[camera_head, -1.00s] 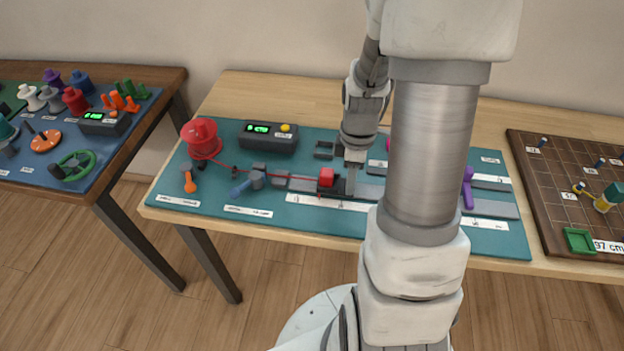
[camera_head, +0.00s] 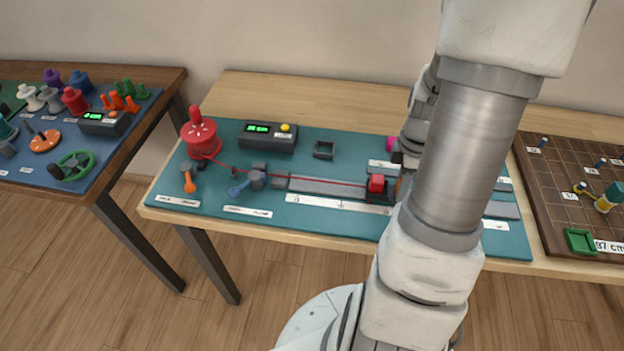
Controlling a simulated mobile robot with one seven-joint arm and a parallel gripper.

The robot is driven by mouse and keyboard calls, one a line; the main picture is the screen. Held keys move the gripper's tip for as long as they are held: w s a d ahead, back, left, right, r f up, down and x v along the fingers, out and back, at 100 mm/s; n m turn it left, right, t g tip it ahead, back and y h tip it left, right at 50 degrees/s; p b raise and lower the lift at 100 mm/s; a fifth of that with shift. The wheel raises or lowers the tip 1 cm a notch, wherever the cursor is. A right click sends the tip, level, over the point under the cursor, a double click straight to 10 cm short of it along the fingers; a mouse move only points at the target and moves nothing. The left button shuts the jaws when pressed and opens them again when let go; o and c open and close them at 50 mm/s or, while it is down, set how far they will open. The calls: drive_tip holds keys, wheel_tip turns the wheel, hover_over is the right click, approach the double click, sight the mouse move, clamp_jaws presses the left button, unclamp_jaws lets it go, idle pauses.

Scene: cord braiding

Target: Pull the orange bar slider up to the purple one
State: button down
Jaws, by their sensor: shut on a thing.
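On the teal board, a red block slider (camera_head: 376,183) sits on a grey rail (camera_head: 322,186), with a red cord stretched from it to a red spool (camera_head: 201,138) at the left. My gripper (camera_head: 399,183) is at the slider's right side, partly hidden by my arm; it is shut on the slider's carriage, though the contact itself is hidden. I see no orange bar slider; a small orange lever (camera_head: 189,183) stands at the board's lower left. The purple piece on the right rails is hidden behind my arm.
A box with a green display (camera_head: 268,136), a small dark open tray (camera_head: 324,150) and a blue lever (camera_head: 240,187) are on the board. A magenta piece (camera_head: 390,143) shows beside my wrist. A brown grid board (camera_head: 540,196) lies at right; another table stands at left.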

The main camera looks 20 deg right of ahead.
drive_tip(key=shift+s+d, duration=0.6)
drive_tip(key=shift+d, duration=0.25)
drive_tip(key=shift+s+d, duration=0.55)
drive_tip(key=shift+d, duration=0.35)
drive_tip(key=shift+s+d, duration=0.6)
drive_tip(key=shift+d, duration=0.25)
drive_tip(key=shift+s+d, duration=0.75)
drive_tip(key=shift+d, duration=0.35)
drive_tip(key=shift+s+d, duration=0.75)
drive_tip(key=shift+d, duration=0.35)
drive_tip(key=shift+s+d, duration=0.75)
drive_tip(key=shift+d, duration=0.35)
drive_tip(key=c, duration=0.6)
unclamp_jaws()
drive_tip(key=shift+c, duration=0.2)
wheel_tip(320, 180, up, 7)
drive_tip(key=p, duration=0.5)
drive_tip(key=shift+w, duration=0.1)
